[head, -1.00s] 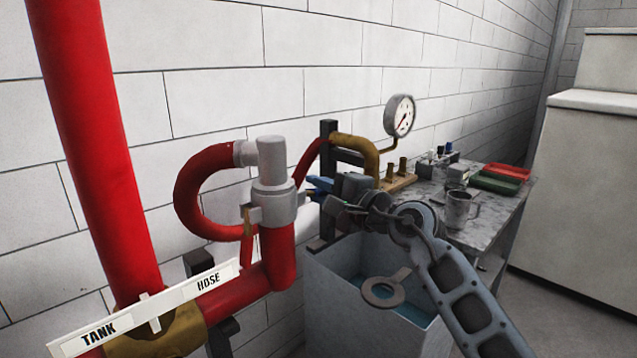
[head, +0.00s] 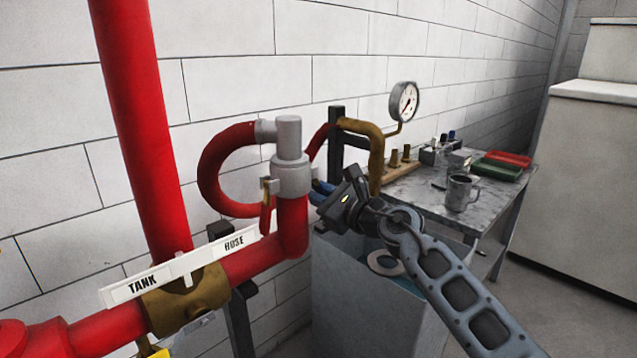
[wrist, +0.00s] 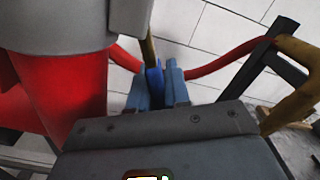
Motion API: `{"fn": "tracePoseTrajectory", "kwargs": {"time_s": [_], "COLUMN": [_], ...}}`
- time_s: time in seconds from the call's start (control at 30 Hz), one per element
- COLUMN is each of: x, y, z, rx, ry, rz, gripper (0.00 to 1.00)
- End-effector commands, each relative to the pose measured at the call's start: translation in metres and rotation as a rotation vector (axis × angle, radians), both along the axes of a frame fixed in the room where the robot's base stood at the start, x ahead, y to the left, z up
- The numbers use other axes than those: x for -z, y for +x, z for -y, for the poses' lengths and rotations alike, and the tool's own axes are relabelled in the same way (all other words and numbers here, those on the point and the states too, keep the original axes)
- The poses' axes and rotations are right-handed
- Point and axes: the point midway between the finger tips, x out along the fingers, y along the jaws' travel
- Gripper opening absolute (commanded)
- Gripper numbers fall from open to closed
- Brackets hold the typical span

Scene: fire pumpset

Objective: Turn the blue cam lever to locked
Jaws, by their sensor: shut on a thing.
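My gripper (head: 321,192) is just right of the grey hose coupling (head: 291,175) in the head view. In the wrist view its two blue fingers (wrist: 157,88) are closed around a blue lever (wrist: 154,78), which I take to be the cam lever. The lever's upper end sits by the underside of the coupling (wrist: 60,25), close to a brass strip (wrist: 149,48). In the head view the blue lever cannot be told from the blue fingers. Whether it is at its locked position cannot be told.
The red pipe (head: 293,228) runs below the coupling, with a TANK/HOSE sign (head: 205,258) at left. A grey open tub (head: 352,290) stands under my arm. A brass pipe (head: 376,160) with a gauge (head: 404,101) and a bench with a mug (head: 459,192) are to the right.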

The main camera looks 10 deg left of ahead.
Motion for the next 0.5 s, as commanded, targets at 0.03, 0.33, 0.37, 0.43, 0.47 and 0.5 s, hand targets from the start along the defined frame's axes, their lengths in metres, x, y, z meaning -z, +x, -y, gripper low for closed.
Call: {"fn": "tracePoseTrajectory", "kwargs": {"time_s": [0.03, 0.33, 0.37, 0.43, 0.47, 0.5], "x": [0.0002, 0.0047, 0.0049, 0.0053, 0.0055, 0.0056], "y": [-0.0005, -0.0018, -0.0018, -0.0019, -0.0019, -0.0019], "z": [0.0, -0.0009, -0.0009, -0.0009, -0.0009, -0.001], "rx": [0.0, 0.001, 0.001, 0.001, 0.001, 0.001], "ry": [0.016, 0.09, 0.094, 0.101, 0.102, 0.105], "rz": [-0.024, -0.118, -0.123, -0.132, -0.134, -0.138], "gripper": [0.0, 0.0, 0.0, 0.0, 0.0, 0.0]}}
